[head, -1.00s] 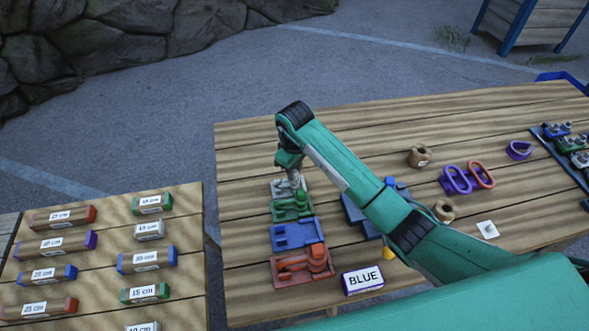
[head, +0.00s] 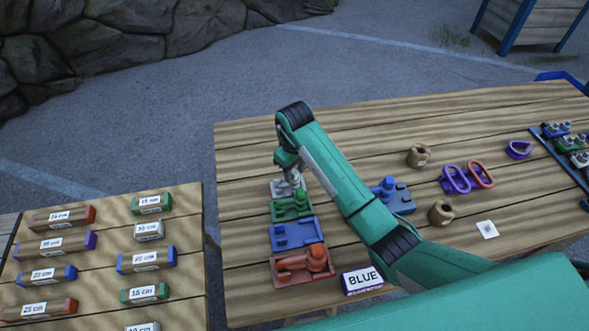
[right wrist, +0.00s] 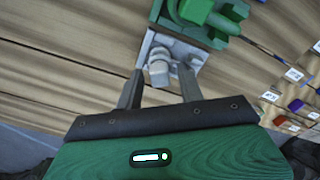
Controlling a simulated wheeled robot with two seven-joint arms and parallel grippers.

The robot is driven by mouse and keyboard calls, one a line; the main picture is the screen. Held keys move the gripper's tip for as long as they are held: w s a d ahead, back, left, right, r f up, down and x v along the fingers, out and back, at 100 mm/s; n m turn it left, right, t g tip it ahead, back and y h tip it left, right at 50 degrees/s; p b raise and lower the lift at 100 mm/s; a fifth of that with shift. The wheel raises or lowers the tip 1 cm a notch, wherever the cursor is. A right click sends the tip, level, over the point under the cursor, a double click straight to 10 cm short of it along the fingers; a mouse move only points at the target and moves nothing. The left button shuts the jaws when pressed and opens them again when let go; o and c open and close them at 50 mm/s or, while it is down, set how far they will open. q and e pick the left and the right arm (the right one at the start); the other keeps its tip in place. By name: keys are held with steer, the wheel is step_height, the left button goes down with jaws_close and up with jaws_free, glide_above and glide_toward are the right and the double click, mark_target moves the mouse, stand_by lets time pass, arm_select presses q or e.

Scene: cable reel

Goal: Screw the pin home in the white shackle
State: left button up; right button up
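The white shackle sits on its white base (head: 277,188) at the far end of a row of coloured stations, partly hidden by my right gripper (head: 291,179) in the head view. In the right wrist view a rounded white piece (right wrist: 159,72), which looks like the pin head or shackle, stands up from the white base (right wrist: 185,47). My right gripper (right wrist: 163,82) is open, one finger on each side of that piece, with gaps visible. I cannot tell how far the pin is screwed in. My left gripper is not in view.
Green (head: 291,206), blue (head: 293,234) and red (head: 303,265) stations follow nearer me. A BLUE sign (head: 362,280), a blue fixture (head: 391,194), brown spools (head: 419,156) and purple and orange shackles (head: 481,174) lie rightward. The table's left part behind is clear.

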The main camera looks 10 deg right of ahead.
steer(key=shift+o, duration=0.2)
steer(key=o, duration=0.5)
steer(key=shift+r, duration=0.25)
step_height(320, 180, up, 3)
steer(key=shift+f+b, duration=0.2)
steer(key=shift+b, duration=0.2)
steer(key=shift+r+p, duration=4.95)
steer(key=shift+r, duration=0.4)
